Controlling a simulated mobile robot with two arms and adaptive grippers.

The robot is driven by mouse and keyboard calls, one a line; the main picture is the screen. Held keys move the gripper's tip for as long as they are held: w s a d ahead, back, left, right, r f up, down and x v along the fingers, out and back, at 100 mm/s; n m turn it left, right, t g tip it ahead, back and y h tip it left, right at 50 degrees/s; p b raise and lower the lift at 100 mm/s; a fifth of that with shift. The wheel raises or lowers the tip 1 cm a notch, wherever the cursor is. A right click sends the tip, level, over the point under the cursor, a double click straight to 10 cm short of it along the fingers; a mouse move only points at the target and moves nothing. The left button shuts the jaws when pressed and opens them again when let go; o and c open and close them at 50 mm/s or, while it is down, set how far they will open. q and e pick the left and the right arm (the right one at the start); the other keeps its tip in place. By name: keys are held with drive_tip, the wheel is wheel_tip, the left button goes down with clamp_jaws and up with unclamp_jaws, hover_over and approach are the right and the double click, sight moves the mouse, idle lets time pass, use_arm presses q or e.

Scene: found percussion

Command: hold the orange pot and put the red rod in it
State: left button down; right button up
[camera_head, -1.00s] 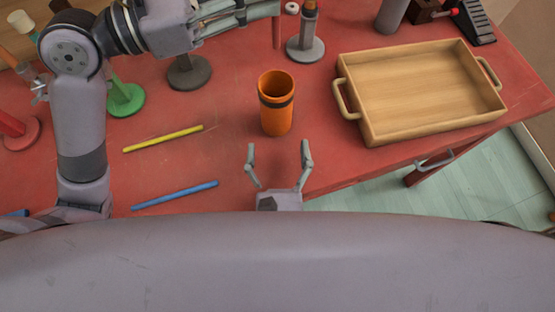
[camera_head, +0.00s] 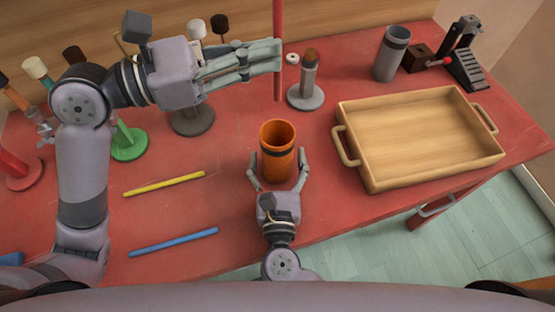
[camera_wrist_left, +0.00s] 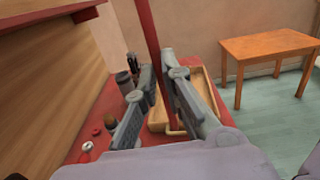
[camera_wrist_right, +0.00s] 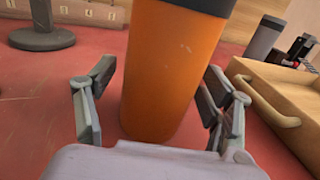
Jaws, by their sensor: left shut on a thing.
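The orange pot (camera_head: 278,166), a tall cup with a dark band near its rim, stands upright on the red table. My right gripper (camera_head: 278,166) is open, with one finger on each side of the pot's lower part; the right wrist view shows the pot (camera_wrist_right: 170,75) between the fingers with gaps at both sides. My left gripper (camera_head: 270,55) is shut on the red rod (camera_head: 277,85), held upright above the table behind the pot. The rod (camera_wrist_left: 152,40) also shows between the fingers in the left wrist view. The rod's top is cut off in the head view.
A wooden tray (camera_head: 362,183) with handles stands right of the pot. A grey stand (camera_head: 306,96) is behind it and a grey cup (camera_head: 388,60) farther back. Yellow (camera_head: 165,184) and blue (camera_head: 175,242) rods lie at the left. Green (camera_head: 128,150) and dark (camera_head: 192,122) stands are behind them.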

drive_tip(key=c, duration=1.2)
drive_tip(key=shift+c, duration=0.2)
idle(0.4)
